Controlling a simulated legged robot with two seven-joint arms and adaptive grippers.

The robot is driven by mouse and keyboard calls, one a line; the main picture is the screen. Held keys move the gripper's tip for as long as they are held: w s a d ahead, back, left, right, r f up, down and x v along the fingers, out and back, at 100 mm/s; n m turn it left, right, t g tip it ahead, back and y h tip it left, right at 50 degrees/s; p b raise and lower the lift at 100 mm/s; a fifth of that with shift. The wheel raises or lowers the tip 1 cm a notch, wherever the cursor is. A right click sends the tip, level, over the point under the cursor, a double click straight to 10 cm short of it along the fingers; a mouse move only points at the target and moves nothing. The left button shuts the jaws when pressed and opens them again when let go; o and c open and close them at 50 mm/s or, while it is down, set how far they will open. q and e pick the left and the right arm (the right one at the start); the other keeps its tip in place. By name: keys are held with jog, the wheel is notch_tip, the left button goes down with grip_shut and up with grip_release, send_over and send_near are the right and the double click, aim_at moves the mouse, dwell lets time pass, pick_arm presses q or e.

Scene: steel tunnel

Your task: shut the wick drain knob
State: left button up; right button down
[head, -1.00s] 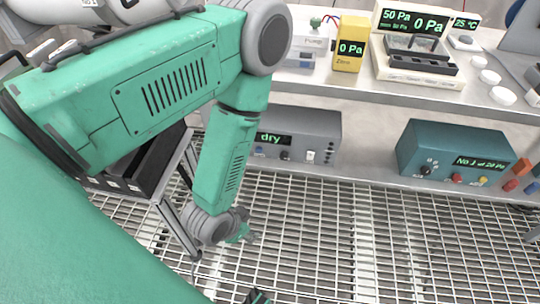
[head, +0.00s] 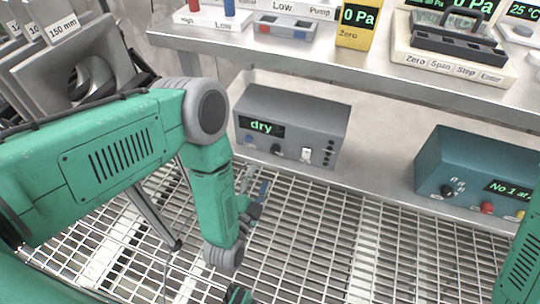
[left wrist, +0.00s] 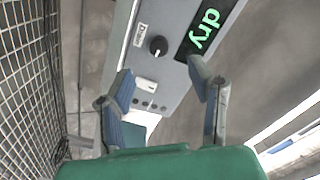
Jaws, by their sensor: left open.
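The grey box (head: 300,108) with a green "dry" display (head: 261,128) stands on the lower shelf. Its front carries a small black knob (head: 277,150), a blue part at left and a white switch at right. In the left wrist view the black knob (left wrist: 158,46) sits beside a small label and the display. My left gripper (head: 254,184) is low in front of the box, over the grating. In the left wrist view my left gripper (left wrist: 162,88) has its blue-padded fingers apart, with nothing held between them. The knob lies beyond the fingertips, apart from them.
A teal box (head: 475,165) stands on the same shelf at the right. The upper bench (head: 310,62) overhangs, holding a yellow gauge (head: 358,22) and other instruments. Grey plates (head: 85,60) stand at the left.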

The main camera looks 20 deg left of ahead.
aim_at(274, 152)
pick_arm(q)
jog(key=w, duration=0.2)
jog(key=w+d+b, duration=0.1)
jog(key=w, duration=0.2)
jog(key=w+d+b, duration=0.1)
jog(key=w, duration=0.1)
jog(key=shift+w, duration=0.3)
jog(key=shift+w+a+b, duration=0.25)
jog(key=shift+w+b, duration=0.3)
jog(key=shift+w, duration=0.55)
jog(key=shift+w+a, duration=0.3)
jog(key=shift+w, duration=0.25)
jog(key=shift+d+r, duration=0.1)
jog(key=shift+d, duration=0.35)
grip_shut()
jog(key=shift+s, duration=0.1)
pick_arm(e)
jog(key=f, duration=0.2)
jog(key=d+f, duration=0.1)
jog(key=f, duration=0.1)
jog(key=shift+f, duration=0.15)
